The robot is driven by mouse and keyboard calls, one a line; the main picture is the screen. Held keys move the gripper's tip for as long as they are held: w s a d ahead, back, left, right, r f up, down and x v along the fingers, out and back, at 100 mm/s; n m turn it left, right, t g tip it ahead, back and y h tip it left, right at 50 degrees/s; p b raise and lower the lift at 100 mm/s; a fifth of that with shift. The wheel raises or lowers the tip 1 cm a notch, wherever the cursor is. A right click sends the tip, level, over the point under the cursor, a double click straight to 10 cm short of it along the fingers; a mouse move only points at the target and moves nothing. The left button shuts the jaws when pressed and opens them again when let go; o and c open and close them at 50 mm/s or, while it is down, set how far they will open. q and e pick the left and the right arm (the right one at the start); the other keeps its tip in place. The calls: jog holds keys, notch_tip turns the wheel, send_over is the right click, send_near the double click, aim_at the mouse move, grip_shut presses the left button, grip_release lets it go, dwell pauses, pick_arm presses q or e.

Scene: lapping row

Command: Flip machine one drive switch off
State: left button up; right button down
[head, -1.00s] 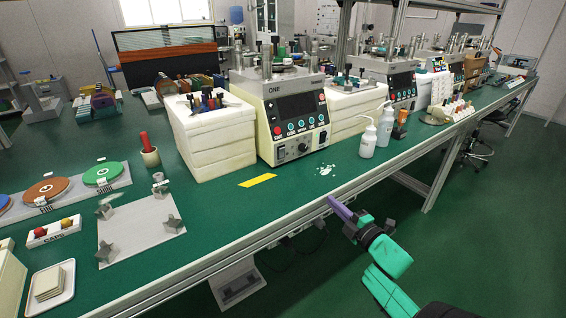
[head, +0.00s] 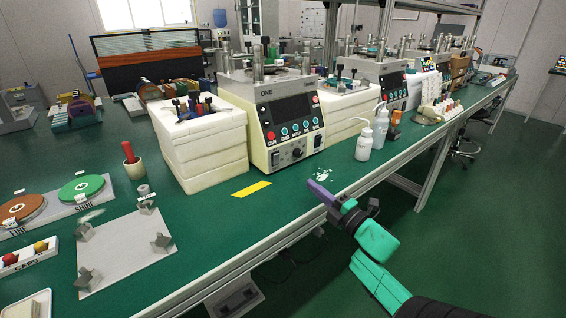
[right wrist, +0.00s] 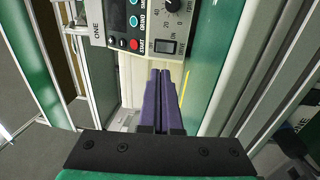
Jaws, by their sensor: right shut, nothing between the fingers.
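Machine one (head: 287,105) is a cream box on the green bench with a dark screen, a row of coloured buttons and a knob. It carries the label ONE. Its dark rocker drive switch (right wrist: 165,46) shows beside the knob in the right wrist view, and small at the lower front panel in the head view (head: 275,158). I cannot tell its position. My right gripper (head: 313,187) has purple fingers, shut and empty, near the bench's front edge, short of the machine. In the right wrist view the shut fingertips (right wrist: 160,72) point toward the panel, apart from it. My left gripper is out of view.
A white block stack (head: 203,150) stands left of the machine. White bottles (head: 364,143) stand to its right. A yellow strip (head: 252,189) and white spill (head: 323,175) lie on the bench in front. A grey plate (head: 125,248) with metal pieces lies front left.

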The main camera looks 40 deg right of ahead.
aim_at(277, 157)
jog(key=w, duration=0.4)
jog(key=w+r, duration=0.1)
jog(key=w, duration=0.7)
jog(key=shift+w+d+r+b, duration=0.15)
jog(key=shift+w+r+b, duration=0.15)
jog(key=shift+w, duration=0.6)
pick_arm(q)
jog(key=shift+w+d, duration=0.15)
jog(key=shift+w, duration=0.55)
